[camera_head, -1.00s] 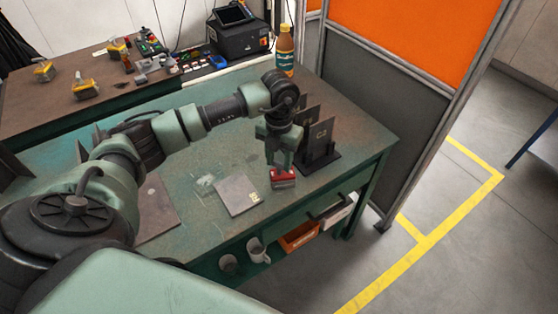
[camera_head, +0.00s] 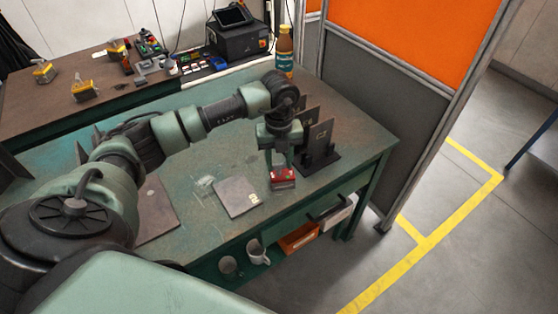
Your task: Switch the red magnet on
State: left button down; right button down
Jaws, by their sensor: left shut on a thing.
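The red magnet (camera_head: 283,179) is a small red block with a grey lower part. It stands on the green table (camera_head: 215,165) near its front edge, right of a flat grey plate. My left gripper (camera_head: 281,168) points down at it from above, its fingers at the magnet's top. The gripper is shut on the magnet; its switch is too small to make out. My right gripper is not in view.
The flat plate (camera_head: 237,197) lies left of the magnet. A black rack with upright plates (camera_head: 320,145) stands close behind it on the right. A bottle (camera_head: 285,52) stands at the back. Mugs (camera_head: 257,252) and an orange bin (camera_head: 299,238) sit below the tabletop.

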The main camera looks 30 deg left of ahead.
aim_at(279, 164)
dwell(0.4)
pick_arm(q)
jog(key=c, duration=0.9)
grip_release()
jog(key=shift+r, duration=0.15)
notch_tip(279, 164, up, 8)
jog(key=shift+f+b, duration=0.2)
jog(key=shift+b, duration=0.5)
